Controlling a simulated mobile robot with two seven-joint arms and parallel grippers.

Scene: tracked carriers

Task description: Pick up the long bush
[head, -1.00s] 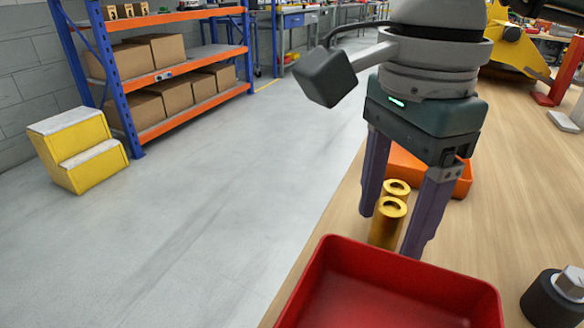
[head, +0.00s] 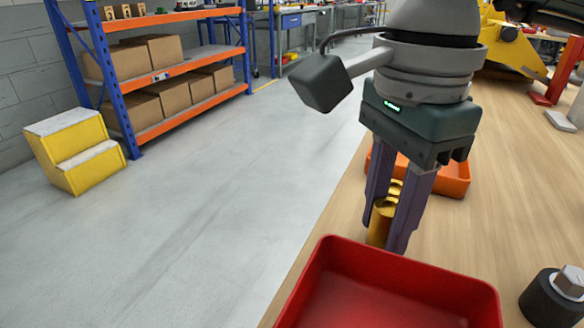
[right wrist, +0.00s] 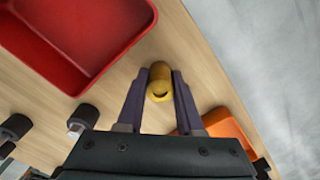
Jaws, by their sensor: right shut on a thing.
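The long bush (head: 379,223) is a brass-coloured cylinder standing upright on the wooden bench, just behind the red tray. My right gripper (head: 383,232) points down and is shut on it, one finger on each side. A second brass piece (head: 395,188) shows just behind it between the fingers, mostly hidden. In the right wrist view the brass bush (right wrist: 159,83) sits between the two fingertips, with a dark opening at its near end. My left gripper is not in view.
A red tray (head: 320,266) is close in front of the bush. An orange tray (head: 455,182) lies behind my gripper. A dark round part with a hex top (head: 553,298) stands at the right. The bench edge is close on the left; bare wood lies to the right.

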